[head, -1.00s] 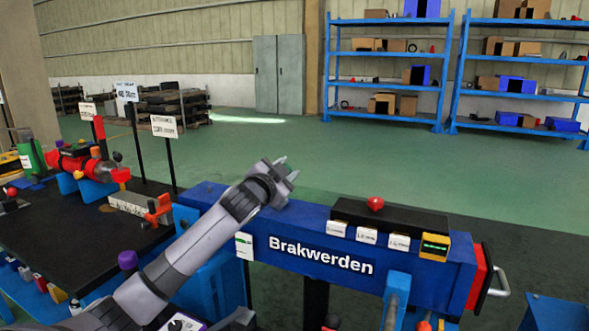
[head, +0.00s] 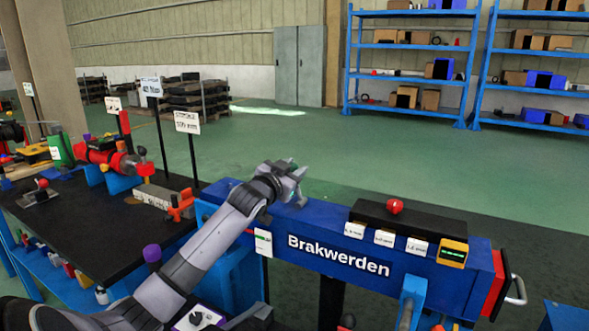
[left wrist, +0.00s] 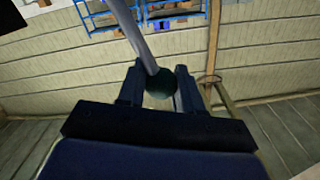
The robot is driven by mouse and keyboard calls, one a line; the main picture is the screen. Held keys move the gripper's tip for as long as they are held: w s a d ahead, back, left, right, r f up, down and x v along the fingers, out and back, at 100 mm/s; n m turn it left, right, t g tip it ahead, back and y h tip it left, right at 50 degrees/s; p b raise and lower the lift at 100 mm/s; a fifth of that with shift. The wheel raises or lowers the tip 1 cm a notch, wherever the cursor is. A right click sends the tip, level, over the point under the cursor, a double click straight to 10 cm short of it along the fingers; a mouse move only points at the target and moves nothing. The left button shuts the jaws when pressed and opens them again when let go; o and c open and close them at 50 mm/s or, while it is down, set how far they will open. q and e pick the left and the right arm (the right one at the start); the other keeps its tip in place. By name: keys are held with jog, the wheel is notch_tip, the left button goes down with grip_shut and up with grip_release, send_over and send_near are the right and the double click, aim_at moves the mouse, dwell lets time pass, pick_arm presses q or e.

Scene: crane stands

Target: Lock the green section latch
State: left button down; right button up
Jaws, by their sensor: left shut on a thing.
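My left gripper (head: 292,178) is above the top of the blue beam marked Brakwerden (head: 225,190), near the beam's left part. In the left wrist view the fingers (left wrist: 158,88) are shut on a dark green round knob (left wrist: 160,83) at the end of a grey rod (left wrist: 132,25). The rod runs up and out of the picture. In the head view the knob and rod are mostly hidden by the gripper, so I cannot tell the latch's position. My right gripper is not in view.
A red ball knob (head: 395,206) stands on a black block on the beam. A yellow box (head: 453,252) sits at the right end. A black bench (head: 95,215) with a red clamp-like device (head: 110,158) is at the left. Blue shelves stand at the back; the floor between is clear.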

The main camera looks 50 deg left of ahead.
pick_arm(q)
jog(key=shift+s+a, duration=0.1)
jog(key=shift+a, duration=0.15)
jog(key=c, duration=0.8)
grip_release()
jog(key=shift+o, duration=0.2)
jog(key=shift+d, duration=0.1)
jog(key=shift+s+d+f, duration=0.1)
jog(key=shift+s+d, duration=0.1)
jog(key=shift+s, duration=0.3)
jog(key=v, duration=0.6)
jog(key=shift+b, duration=0.3)
